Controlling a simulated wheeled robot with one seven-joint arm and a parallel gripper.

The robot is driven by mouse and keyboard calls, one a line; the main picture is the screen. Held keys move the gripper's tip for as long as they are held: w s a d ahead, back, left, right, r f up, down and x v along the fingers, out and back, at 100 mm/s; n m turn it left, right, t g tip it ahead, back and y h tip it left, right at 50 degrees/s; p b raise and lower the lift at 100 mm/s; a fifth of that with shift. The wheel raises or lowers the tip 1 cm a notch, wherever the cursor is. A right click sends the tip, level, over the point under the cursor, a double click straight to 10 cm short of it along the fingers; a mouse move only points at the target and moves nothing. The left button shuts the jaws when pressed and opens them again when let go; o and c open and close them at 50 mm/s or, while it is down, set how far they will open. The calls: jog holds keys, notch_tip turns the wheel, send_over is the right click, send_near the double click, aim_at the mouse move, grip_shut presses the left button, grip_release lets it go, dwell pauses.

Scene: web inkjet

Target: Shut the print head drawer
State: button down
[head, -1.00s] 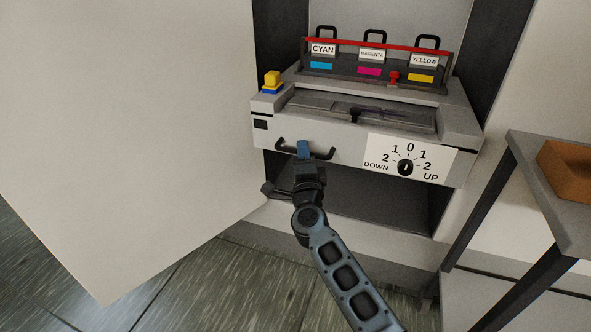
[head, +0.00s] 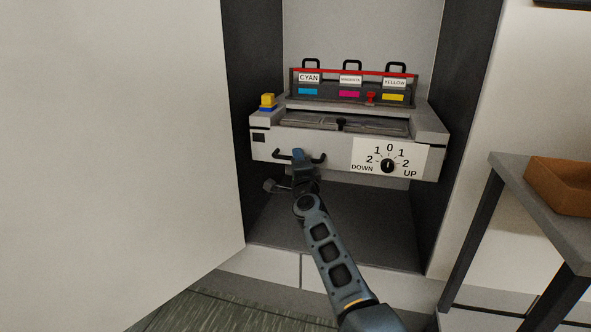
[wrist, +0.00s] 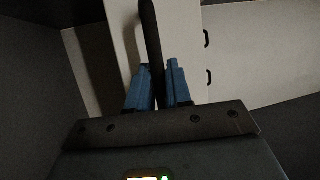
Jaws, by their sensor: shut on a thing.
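The print head drawer (head: 268,145) is a grey unit pulled partly out of the cabinet bay, with a dark bar handle (head: 317,158) on the left of its front. My gripper (head: 299,155) is shut on this handle; in the wrist view its blue fingers (wrist: 158,88) stand on either side of the dark handle bar (wrist: 150,35). The drawer front bears a dial (head: 387,166) marked DOWN and UP, its pointer at 0. The back of the drawer is hidden.
A large white door (head: 120,150) stands open on the left. A grey table (head: 500,167) with a brown tray (head: 560,190) stands at the right. A yellow and blue block (head: 267,101) sits on the drawer's left corner. The bay below the drawer is empty.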

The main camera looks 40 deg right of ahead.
jog(key=shift+w+d, duration=0.3)
jog(key=shift+d, duration=0.15)
jog(key=c, duration=1.1)
grip_release()
jog(key=shift+d, duration=0.1)
jog(key=shift+p+v, duration=1.55)
jog(key=shift+v, duration=2.35)
